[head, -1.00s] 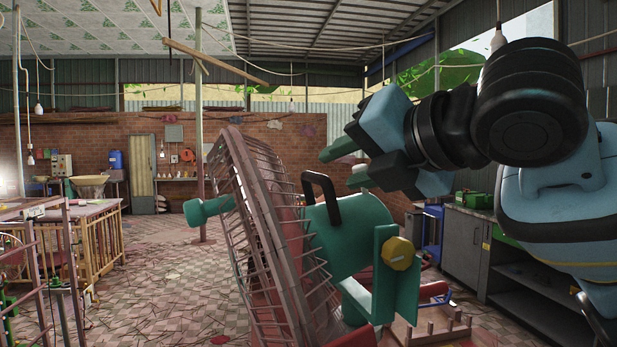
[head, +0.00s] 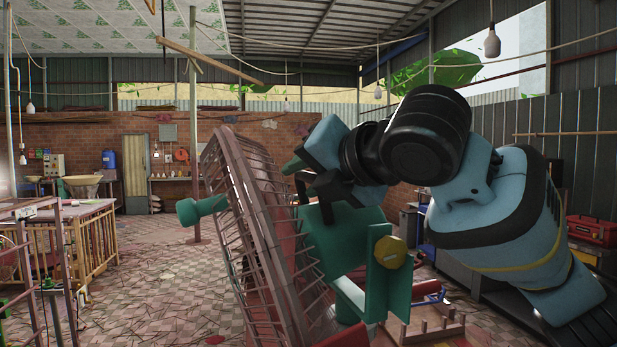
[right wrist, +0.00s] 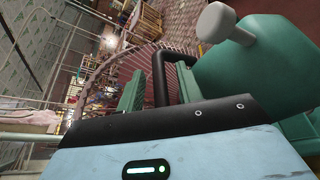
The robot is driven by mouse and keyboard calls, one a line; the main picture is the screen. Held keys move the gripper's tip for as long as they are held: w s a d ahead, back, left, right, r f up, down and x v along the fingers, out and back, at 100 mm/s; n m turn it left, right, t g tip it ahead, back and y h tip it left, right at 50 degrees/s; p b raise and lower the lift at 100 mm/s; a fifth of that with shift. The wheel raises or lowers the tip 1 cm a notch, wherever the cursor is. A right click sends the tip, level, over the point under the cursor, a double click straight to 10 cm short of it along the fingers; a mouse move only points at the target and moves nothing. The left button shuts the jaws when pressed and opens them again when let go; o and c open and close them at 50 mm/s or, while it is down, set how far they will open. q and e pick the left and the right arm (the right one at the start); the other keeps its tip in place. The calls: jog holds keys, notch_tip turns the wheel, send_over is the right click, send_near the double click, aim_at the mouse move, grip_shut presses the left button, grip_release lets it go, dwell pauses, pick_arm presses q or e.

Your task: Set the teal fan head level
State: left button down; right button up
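The teal fan head (head: 328,240) has its wire guard (head: 262,235) facing left. The guard leans, its top farther left than its bottom. A yellow knob (head: 390,252) sits on the teal bracket at its side. My right gripper (head: 297,178) is over the top of the housing and hides most of the black handle there. In the right wrist view, the black handle (right wrist: 160,78) passes between the two green fingers of my right gripper (right wrist: 160,88), which stand apart with gaps beside it. The teal housing (right wrist: 255,65) with a pale knob is at right. My left gripper is not in view.
A low wooden rack (head: 435,325) is on the floor behind the fan stand. A red toolbox (head: 593,231) sits on the right-hand counter. The tiled floor left of the fan is open.

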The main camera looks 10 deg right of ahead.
grip_shut()
jog(key=shift+w+d+r+m+y, duration=0.1)
jog(key=shift+d+r+m+y, duration=0.15)
jog(key=shift+d+r+m, duration=0.25)
jog(key=shift+w+d+r+m+y, duration=0.1)
jog(key=shift+d+r+m+y, duration=0.2)
jog(key=shift+d+m, duration=0.35)
jog(key=shift+o, duration=0.4)
grip_release()
jog(key=shift+f, duration=0.1)
jog(key=shift+s, duration=0.1)
jog(key=v, duration=0.7)
jog(key=shift+s+d, duration=0.2)
jog(key=shift+s, duration=0.15)
